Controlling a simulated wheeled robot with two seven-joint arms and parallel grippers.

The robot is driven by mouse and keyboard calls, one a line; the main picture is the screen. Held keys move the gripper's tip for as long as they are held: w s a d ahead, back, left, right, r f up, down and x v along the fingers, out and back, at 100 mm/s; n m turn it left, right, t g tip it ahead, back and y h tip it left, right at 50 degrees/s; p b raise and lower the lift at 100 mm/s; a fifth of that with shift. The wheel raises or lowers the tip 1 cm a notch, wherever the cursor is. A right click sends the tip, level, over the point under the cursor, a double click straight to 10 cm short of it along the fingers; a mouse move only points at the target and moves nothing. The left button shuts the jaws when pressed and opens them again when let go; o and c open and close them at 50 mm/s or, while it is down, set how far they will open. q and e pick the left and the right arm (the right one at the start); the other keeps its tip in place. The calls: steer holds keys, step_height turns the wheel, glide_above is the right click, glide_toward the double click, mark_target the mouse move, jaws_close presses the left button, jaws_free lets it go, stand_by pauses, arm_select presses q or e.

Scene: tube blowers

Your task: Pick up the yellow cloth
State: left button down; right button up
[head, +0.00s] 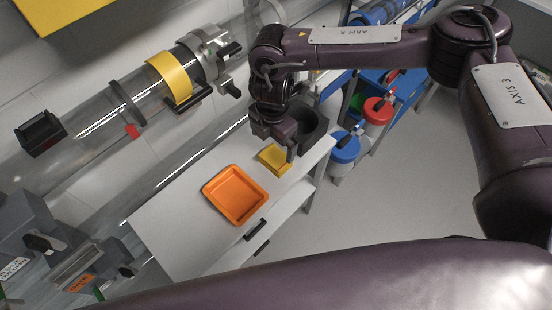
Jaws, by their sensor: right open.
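The yellow cloth (272,160) looks like a small, thick folded pad. It lies on the white bench top, to the right of the orange tray. My right gripper (279,143) comes down from above at the far side of the cloth. Its fingers are apart, with one fingertip close to the cloth's right edge. I cannot tell whether they touch it, and the gripper hides part of the cloth's far side. My left gripper is not in view.
An orange tray (235,195) sits empty on the white bench (180,232). A dark grey holder (312,121) stands at the bench's right end, close to my right gripper. Large clear tubes (95,135) run along the wall. Blue-lidded (344,148) and red-lidded (377,112) containers stand beyond the bench.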

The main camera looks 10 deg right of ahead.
mark_target(276, 157)
steer(key=shift+w+d+f, duration=0.1)
steer(key=shift+d+f, duration=0.05)
steer(key=shift+d, duration=0.2)
step_height(276, 157, down, 7)
steer(key=shift+d+f, duration=0.1)
steer(key=shift+f, duration=0.05)
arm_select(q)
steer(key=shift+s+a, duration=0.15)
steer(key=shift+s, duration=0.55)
arm_select(e)
steer(key=c, duration=0.4)
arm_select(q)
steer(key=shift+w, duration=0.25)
arm_select(e)
steer(key=c, duration=0.6)
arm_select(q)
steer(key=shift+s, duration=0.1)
arm_select(e)
steer(key=shift+r, duration=0.35)
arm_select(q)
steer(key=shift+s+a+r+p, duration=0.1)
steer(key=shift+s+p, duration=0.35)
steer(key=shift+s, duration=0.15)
arm_select(e)
steer(key=shift+r, duration=9.7)
